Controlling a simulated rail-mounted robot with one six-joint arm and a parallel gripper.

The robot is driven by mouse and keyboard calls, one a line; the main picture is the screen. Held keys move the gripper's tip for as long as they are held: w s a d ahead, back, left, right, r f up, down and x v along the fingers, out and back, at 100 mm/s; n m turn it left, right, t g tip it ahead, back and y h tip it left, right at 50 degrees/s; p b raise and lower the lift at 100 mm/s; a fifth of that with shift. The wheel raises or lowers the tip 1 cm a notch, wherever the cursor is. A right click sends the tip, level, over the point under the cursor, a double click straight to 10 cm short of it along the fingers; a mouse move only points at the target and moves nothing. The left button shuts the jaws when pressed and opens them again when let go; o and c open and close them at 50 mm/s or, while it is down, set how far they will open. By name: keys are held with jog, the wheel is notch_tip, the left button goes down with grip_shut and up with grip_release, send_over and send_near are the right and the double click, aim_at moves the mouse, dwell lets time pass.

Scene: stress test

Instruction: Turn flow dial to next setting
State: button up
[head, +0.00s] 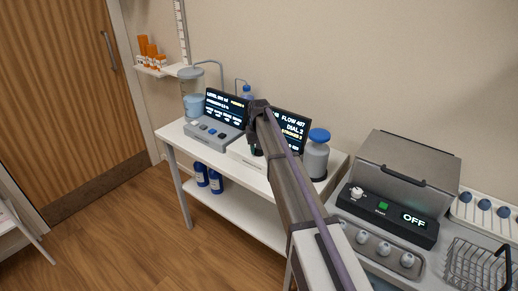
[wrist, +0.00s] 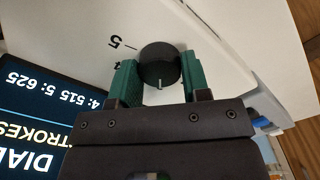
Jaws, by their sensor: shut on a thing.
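The flow dial (wrist: 158,62) is a round dark knob on a white panel in the wrist view, with a pale pointer mark on the side facing my gripper. The printed numbers 5 and 4 show upside down beside it, the 4 partly covered by a finger. My gripper (wrist: 159,78) has its green fingers on either side of the dial, shut on it. In the head view the dial unit's screen (head: 291,131) reads FLOW 407 and DIAL 2, partly covered by my arm. My arm hides most of the dial and fingers there.
A second console (head: 215,130) with a screen and buttons stands left of the dial unit, by a clear tank (head: 191,105). A blue-capped bottle (head: 316,155) stands close on the right. Further right are a steel bath (head: 405,170) with an OFF display and a wire basket (head: 478,268).

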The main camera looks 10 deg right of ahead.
dwell(0.3)
jog(key=o, duration=0.9)
notch_tip(320, 180, up, 11)
jog(key=p, duration=1)
jog(key=shift+p, duration=0.4)
jog(key=shift+f, duration=0.1)
